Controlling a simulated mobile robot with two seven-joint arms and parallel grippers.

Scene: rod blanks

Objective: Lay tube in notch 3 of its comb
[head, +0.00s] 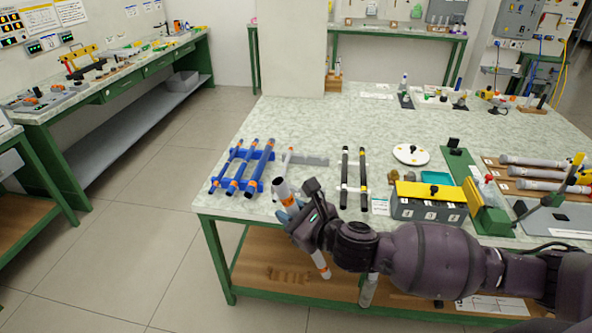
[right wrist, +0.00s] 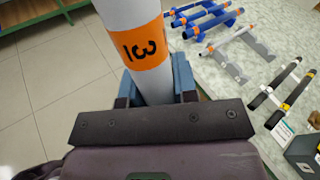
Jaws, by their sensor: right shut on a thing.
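A white tube (head: 281,189) with an orange band is shut in my right gripper (head: 291,213). It hangs tilted beyond the front left edge of the table, its lower end with another orange band below the tabletop level. In the right wrist view the tube (right wrist: 129,12) runs up between the blue finger pads (right wrist: 160,85), and its band reads 3. A grey comb (head: 312,161) lies on the table past the gripper, with one light tube (head: 289,154) across its left part. The comb (right wrist: 262,47) also shows in the right wrist view. My left gripper is out of view.
A blue comb with several blue rods (head: 243,168) is left of the grey comb. Two black rods (head: 345,170) lie in a light rack to its right. A grey box with a yellow top (head: 430,190) stands further right, near my right arm.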

